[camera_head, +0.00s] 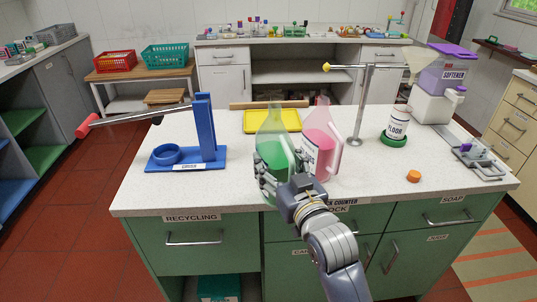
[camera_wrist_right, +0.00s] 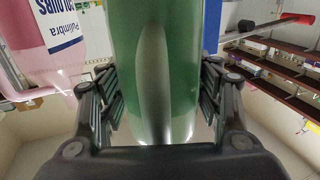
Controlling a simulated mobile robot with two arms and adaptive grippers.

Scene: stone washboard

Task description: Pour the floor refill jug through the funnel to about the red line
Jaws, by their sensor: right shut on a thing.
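A clear jug of green liquid (camera_head: 272,148) is at the front middle of the counter. My right gripper (camera_head: 274,184) is shut around its lower part, and the green jug (camera_wrist_right: 160,70) fills the middle of the right wrist view between the fingers. It looks upright; I cannot tell whether its base touches the counter. A white bottle labelled FLOOR (camera_head: 396,127) stands on a green round base (camera_head: 393,138) at the right. No red line can be made out. My left gripper is not in view.
A pink jug (camera_head: 319,148) stands close to the right of the green one. A yellow tray (camera_head: 272,122) lies behind. A blue holder (camera_head: 205,135) with a long rod is at the left. An orange cap (camera_head: 413,176) lies front right. A purple softener container (camera_head: 449,75) stands back right.

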